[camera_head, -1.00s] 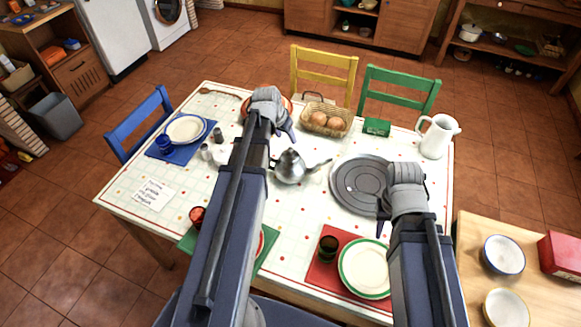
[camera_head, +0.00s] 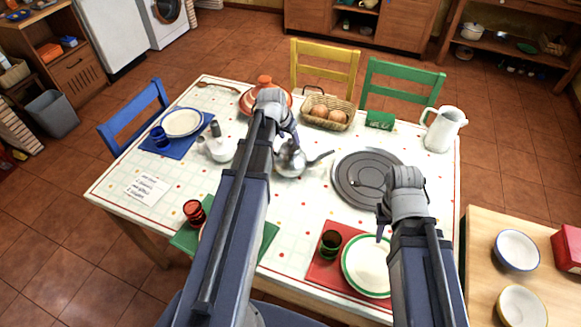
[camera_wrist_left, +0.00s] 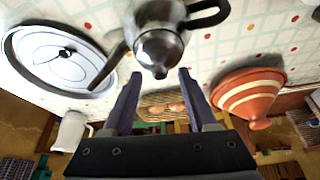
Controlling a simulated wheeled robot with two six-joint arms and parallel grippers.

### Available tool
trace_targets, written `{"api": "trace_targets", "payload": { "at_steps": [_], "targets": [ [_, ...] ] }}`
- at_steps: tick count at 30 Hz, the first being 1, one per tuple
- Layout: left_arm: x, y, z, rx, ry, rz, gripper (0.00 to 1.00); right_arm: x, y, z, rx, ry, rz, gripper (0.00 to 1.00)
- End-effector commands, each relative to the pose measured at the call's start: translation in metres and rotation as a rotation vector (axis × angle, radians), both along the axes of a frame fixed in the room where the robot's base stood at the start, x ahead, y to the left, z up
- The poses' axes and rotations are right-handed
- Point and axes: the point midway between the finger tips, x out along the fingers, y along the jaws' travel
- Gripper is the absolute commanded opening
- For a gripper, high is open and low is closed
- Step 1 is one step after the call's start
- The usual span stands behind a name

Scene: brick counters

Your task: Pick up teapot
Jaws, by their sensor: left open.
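The silver metal teapot (camera_head: 291,162) stands on the white dotted tablecloth near the middle of the table, its spout towards the right. My left gripper (camera_head: 293,139) is at the teapot's upper part and hides some of it in the head view. In the left wrist view the jaws (camera_wrist_left: 160,73) are open, with the teapot's lid end (camera_wrist_left: 158,48) centred between and just beyond the fingertips. Whether they touch it cannot be told. My right gripper (camera_head: 382,224) hangs over the table's right side by the green-rimmed plate, with no object visible in it.
A red-orange lidded dish (camera_head: 264,82), a basket (camera_head: 336,123) with eggs and a white teapot (camera_head: 220,149) stand around the silver teapot. A round grey tray (camera_head: 360,172) lies to its right, a white pitcher (camera_head: 443,130) beyond. Free cloth lies left of centre.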

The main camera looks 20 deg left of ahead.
Motion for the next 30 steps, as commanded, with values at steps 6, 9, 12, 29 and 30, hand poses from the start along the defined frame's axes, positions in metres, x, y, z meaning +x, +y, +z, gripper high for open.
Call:
{"api": "trace_targets", "payload": {
  "at_steps": [6, 9, 12, 29, 30],
  "targets": [
    [0.0049, -0.0004, -0.0108, 0.0, 0.0, 0.0, 0.58, 0.0, 0.0, -0.0109, 0.0, 0.0, 0.0, 0.34],
    [0.0047, -0.0005, -0.0101, 0.0, 0.0, 0.0, 0.58, 0.0, 0.0, -0.0101, 0.0, 0.0, 0.0, 0.34],
    [0.0046, -0.0005, -0.01, 0.0, 0.0, 0.0, 0.5, 0.0, 0.0, -0.01, 0.0, 0.0, 0.0, 0.34],
    [0.0046, -0.0005, -0.0101, 0.0, 0.0, 0.0, 0.0, 0.0, 0.0, -0.0101, 0.0, 0.0, 0.0, 0.34],
    [0.0046, -0.0005, -0.0101, 0.0, 0.0, 0.0, 0.0, 0.0, 0.0, -0.0101, 0.0, 0.0, 0.0, 0.34]
  ]
}}
